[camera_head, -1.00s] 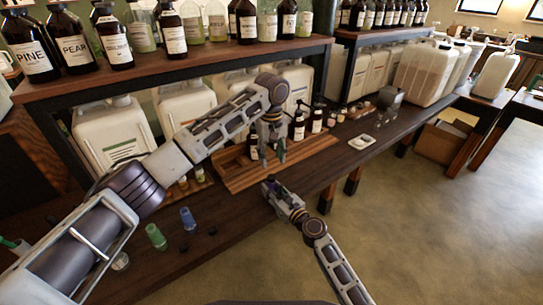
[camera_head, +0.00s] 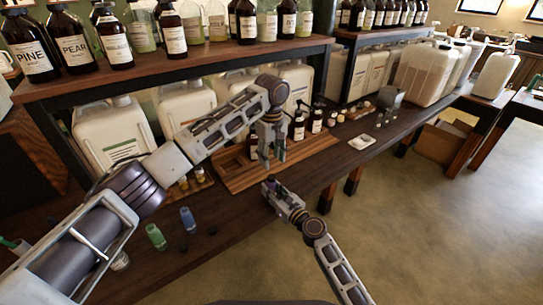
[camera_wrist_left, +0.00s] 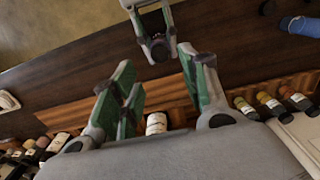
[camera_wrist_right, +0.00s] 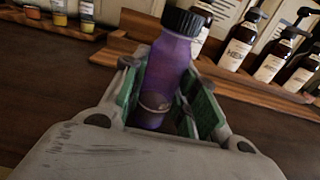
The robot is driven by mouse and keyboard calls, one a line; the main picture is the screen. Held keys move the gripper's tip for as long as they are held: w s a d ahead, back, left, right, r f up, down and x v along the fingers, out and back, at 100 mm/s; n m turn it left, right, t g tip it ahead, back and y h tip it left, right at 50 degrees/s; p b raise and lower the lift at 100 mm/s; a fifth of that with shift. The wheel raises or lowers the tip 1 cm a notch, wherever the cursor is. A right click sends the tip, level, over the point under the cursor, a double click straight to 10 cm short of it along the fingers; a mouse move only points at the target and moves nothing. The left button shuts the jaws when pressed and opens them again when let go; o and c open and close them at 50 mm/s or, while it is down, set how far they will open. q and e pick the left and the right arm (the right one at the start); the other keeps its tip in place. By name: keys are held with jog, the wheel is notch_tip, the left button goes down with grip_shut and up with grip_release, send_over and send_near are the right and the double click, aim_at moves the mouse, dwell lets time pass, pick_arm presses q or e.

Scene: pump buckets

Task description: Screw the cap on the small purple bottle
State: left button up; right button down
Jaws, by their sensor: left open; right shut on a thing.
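The small purple bottle (camera_wrist_right: 170,68) stands nearly upright between the fingers of my right gripper (camera_wrist_right: 165,95), which is shut on it. A black ribbed cap (camera_wrist_right: 185,22) sits on the bottle's mouth; how tight it is cannot be told. In the head view my right gripper (camera_head: 270,184) is in front of the bench edge, below my left gripper (camera_head: 273,160). My left gripper is open and empty, also in the left wrist view (camera_wrist_left: 155,65). There the dark cap (camera_wrist_left: 158,46) shows beyond its fingertips, apart from them.
A wooden tray (camera_head: 235,180) with brown bottles lies on the bench behind the grippers. A green bottle (camera_head: 156,237), a blue bottle (camera_head: 188,219) and small black caps (camera_head: 212,232) are on the bench at left. White jugs (camera_head: 112,135) stand under the shelf.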

aim_at(271, 177)
pick_arm(q)
jog(key=shift+f, duration=3.9)
jog(key=shift+c, duration=0.3)
grip_shut()
